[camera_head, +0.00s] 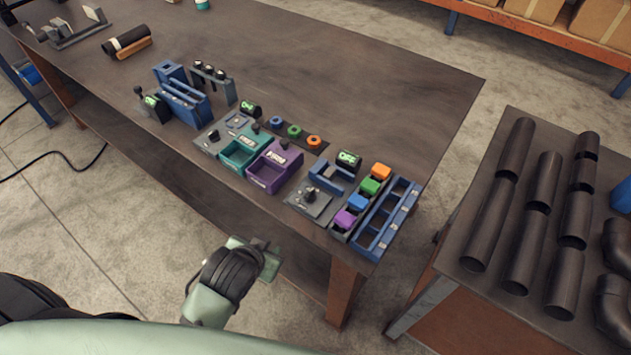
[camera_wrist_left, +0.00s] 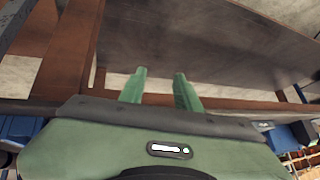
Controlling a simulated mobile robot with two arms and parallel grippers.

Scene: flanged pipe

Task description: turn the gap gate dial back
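Small control stations stand along the front edge of the dark table (camera_head: 390,85). A grey plate with a black knob (camera_head: 310,194) lies at the right, beside a black box with a green lit display (camera_head: 347,160) that seems to read OFF. Another grey plate with a small dark knob (camera_head: 213,135) lies further left, near a second lit display (camera_head: 250,108). I cannot tell which knob is the gap gate dial. My left gripper (camera_head: 268,252) is in front of the table's near edge, apart from the knobs. In the left wrist view its green fingers (camera_wrist_left: 160,84) are apart and empty. My right gripper is not in view.
A teal bin (camera_head: 238,153) and a purple bin (camera_head: 270,173) sit between the plates. Coloured blocks (camera_head: 370,186) and a blue divided tray (camera_head: 375,240) stand at the right end. Black pipes (camera_head: 530,245) lie on a separate table. The main table's back half is mostly clear.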

